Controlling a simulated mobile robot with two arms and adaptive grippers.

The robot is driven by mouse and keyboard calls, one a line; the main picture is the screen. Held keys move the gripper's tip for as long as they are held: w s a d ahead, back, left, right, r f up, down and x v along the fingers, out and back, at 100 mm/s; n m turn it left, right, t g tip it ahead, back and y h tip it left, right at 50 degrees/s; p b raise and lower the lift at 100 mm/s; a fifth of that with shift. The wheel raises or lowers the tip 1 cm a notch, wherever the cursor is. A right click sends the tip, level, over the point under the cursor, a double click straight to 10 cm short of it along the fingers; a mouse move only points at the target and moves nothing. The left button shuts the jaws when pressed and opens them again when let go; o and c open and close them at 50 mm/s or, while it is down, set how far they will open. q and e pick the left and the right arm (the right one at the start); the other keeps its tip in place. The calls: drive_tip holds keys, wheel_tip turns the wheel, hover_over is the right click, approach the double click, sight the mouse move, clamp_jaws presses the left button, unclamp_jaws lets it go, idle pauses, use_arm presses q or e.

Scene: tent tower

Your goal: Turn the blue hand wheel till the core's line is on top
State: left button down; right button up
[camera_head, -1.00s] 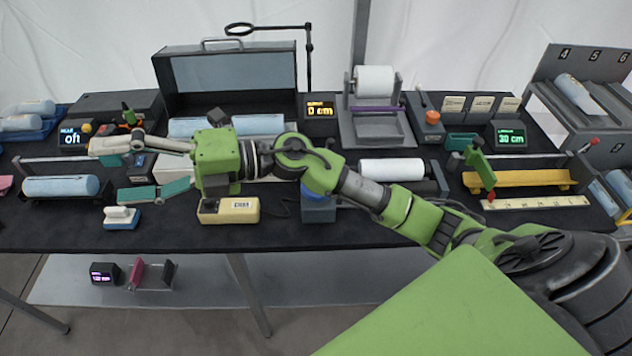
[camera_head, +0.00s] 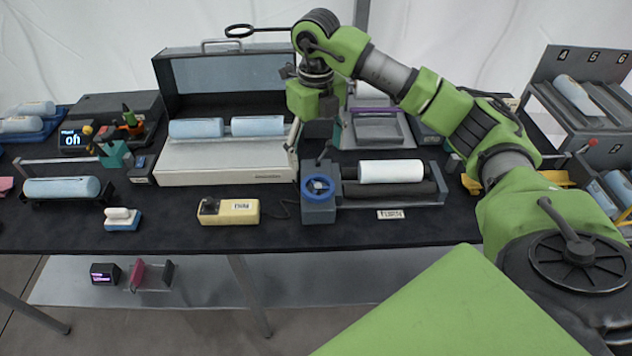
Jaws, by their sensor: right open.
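The blue hand wheel (camera_head: 318,188) is on the front of a grey block at the left end of a roller stand (camera_head: 440,190). A white core (camera_head: 390,171) lies across the dark rollers to the right of the wheel. I cannot make out a line on the core's visible side. My right gripper (camera_head: 315,142) points down above and behind the wheel, apart from it. It is open, with its fingers partly hidden against the dark background. My left gripper is not in view.
A small label plate (camera_head: 390,214) lies before the stand. A yellow device (camera_head: 229,211) sits left of the wheel. An open case (camera_head: 225,165) with two light blue rolls stands behind it. The black table strip in front of the wheel is clear.

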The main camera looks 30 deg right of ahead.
sight(316, 184)
wheel_tip(316, 184, down, 12)
drive_tip(key=p, duration=0.3)
drive_tip(key=shift+r, duration=0.25)
drive_tip(key=c, duration=1.1)
